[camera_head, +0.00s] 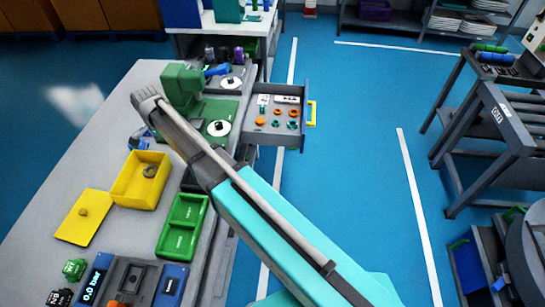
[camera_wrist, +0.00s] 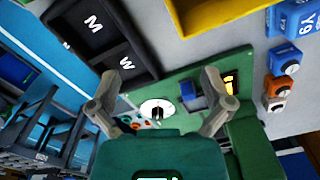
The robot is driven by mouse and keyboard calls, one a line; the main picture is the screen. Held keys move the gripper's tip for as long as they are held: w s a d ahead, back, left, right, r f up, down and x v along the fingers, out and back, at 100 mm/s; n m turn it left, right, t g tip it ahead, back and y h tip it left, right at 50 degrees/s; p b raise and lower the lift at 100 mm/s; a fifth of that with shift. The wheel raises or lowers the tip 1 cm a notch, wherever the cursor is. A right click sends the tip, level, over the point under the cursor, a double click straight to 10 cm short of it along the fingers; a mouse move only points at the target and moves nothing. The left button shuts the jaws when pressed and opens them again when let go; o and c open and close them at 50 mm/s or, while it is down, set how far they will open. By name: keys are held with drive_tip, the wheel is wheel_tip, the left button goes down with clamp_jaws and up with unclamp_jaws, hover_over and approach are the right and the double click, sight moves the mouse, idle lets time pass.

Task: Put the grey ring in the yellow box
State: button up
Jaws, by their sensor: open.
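The yellow box (camera_head: 125,199) stands open on the bench in the head view. A grey ring (camera_head: 150,171) lies inside it, toward the back right. The box's yellow lid (camera_head: 75,230) lies flat on the bench in front and to the left, with a round knob on top. My gripper (camera_wrist: 161,82) shows in the wrist view with its two fingers spread and nothing between them. It points at a green fixture (camera_wrist: 182,88) with a white disc (camera_wrist: 157,108). In the head view my arm passes right of the box, and my fingers cannot be made out.
A green two-compartment tray (camera_head: 182,227) stands right of the box. A green press (camera_head: 183,84) stands at the bench's back. An open grey drawer (camera_head: 280,137) with small orange and green parts juts out beyond my arm.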

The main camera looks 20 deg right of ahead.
drive_tip(key=s+d+n, duration=0.3)
drive_tip(key=s+d, duration=0.2)
drive_tip(key=d, duration=0.6)
drive_tip(key=s+d+n, duration=0.3)
drive_tip(key=s+d, duration=0.3)
drive_tip(key=d, duration=0.5)
drive_tip(key=s+d+n, duration=0.3)
drive_tip(key=s+d, duration=0.2)
drive_tip(key=d, duration=0.6)
drive_tip(key=shift+s+d, duration=0.2)
drive_tip(key=shift+d, duration=0.15)
